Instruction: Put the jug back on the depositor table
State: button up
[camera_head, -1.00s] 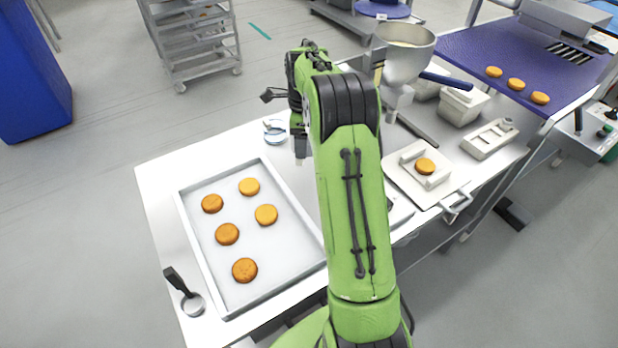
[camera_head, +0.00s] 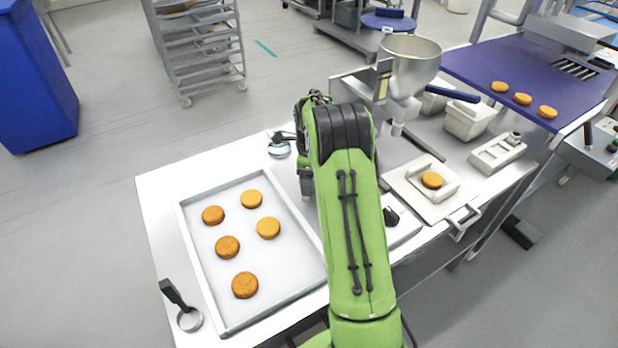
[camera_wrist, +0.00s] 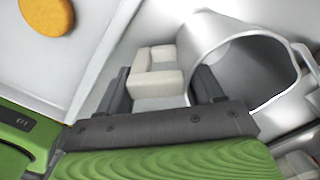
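A shiny metal jug (camera_wrist: 215,38) fills the right of the wrist view, its dark mouth showing and a curved handle at the far right. My gripper (camera_wrist: 160,80) is beside it, and its right finger overlaps the jug's near edge. In the head view my gripper (camera_head: 307,190) points down over the white depositor table (camera_head: 160,190), mostly hidden by my green arm. A small round metal thing (camera_head: 279,149) near it may be the jug.
A tray (camera_head: 195,268) of several orange-brown rounds covers the table's left part. A black-handled tool (camera_head: 188,318) lies at its front left. The depositor hopper (camera_head: 412,75) stands at the back right, with a pale board (camera_head: 408,188) in front. A blue belt (camera_head: 480,60) lies beyond.

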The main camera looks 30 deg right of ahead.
jog(key=o, duration=0.4)
jog(key=shift+c, duration=0.2)
jog(key=shift+r, duration=0.1)
notch_tip(320, 180, up, 13)
jog(key=p, duration=0.3)
jog(key=s+a+r+n+t, duration=0.2)
jog(key=s+a+r+n, duration=0.7)
jog(key=a+r+n, duration=0.15)
jog(key=s+a+n+t, duration=0.1)
jog(key=s+a+n, duration=0.3)
jog(key=s+n, duration=0.4)
jog(key=s+a+n+t+p, duration=0.1)
jog(key=s+a+n+t, duration=0.1)
jog(key=s+a+n, duration=0.3)
jog(key=shift+s+a+n, duration=0.3)
jog(key=shift+s+n, duration=1.35)
jog(key=shift+s, duration=1.55)
